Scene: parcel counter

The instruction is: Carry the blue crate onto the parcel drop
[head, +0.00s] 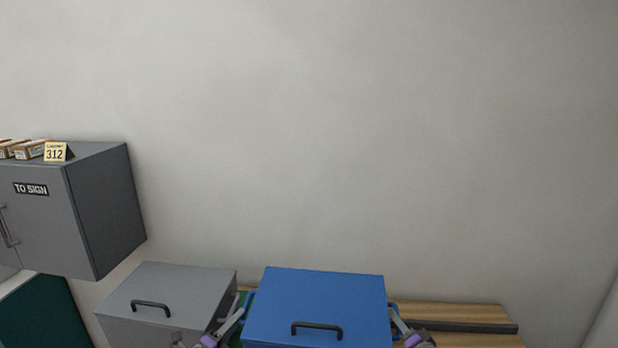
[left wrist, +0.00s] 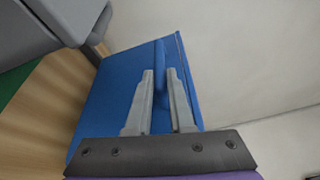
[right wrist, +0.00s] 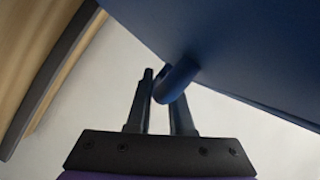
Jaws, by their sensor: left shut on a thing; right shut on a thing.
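The blue crate (head: 315,300) is at the bottom middle of the head view, with a dark handle on its top face. My left gripper (head: 241,310) is shut on the blue side handle at its left; the left wrist view shows this handle (left wrist: 161,78) between the fingers. My right gripper (head: 396,315) is shut on the right side handle; the right wrist view shows that handle (right wrist: 177,82) at the fingertips. The crate looks about level. I cannot tell whether it touches anything below. A green patch (head: 243,290) shows behind its left side; I cannot tell whether this is the parcel drop.
A grey box (head: 190,284) with a dark handle stands close left of the crate. A wooden counter (head: 450,313) with a dark bar (head: 465,327) runs right. A grey "TO SIGN" cabinet (head: 105,205) is at left, with small boxes and a number card (head: 56,152) on top.

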